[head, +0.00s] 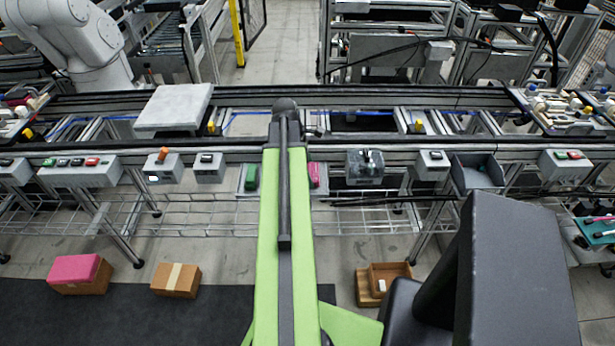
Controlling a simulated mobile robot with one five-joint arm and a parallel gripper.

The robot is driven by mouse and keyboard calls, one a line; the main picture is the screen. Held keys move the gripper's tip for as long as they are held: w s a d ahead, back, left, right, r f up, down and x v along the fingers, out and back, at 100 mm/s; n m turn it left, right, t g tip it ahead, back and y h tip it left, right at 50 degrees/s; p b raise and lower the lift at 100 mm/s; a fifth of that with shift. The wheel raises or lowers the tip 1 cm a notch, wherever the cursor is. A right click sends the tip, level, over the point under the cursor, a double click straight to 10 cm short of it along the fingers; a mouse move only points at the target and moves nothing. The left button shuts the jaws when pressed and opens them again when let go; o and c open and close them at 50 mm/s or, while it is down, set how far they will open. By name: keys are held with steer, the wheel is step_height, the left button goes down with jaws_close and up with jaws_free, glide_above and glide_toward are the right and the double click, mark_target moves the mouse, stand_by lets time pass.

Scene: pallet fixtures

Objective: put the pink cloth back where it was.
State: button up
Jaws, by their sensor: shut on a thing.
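A bright pink piece (75,268) lies over the top and part of the front of a cardboard box on the floor at lower left. It looks like a cloth, but its texture is too small to tell. Another small pink item (314,175) shows just right of my green arm, at a shallow grey tray (240,190) below the conveyor's front rail; it is partly hidden and I cannot tell what it is. My arm reaches forward up the middle of the head view. My gripper and anything in it do not show.
A conveyor (440,144) crosses the view, with a pale grey slab (173,108) on it at left. Control boxes (80,172) line its front. A taped carton (176,280) and an open brown box (388,275) stand on the floor. A green item (251,178) is left of my arm.

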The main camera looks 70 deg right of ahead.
steer(key=shift+f, duration=0.65)
steer(key=shift+w+r, duration=0.1)
steer(key=shift+r, duration=0.1)
steer(key=shift+f, duration=0.25)
steer(key=o, duration=0.9)
steer(key=shift+r, duration=0.1)
steer(key=p+v, duration=1.2)
steer(key=shift+r, duration=0.25)
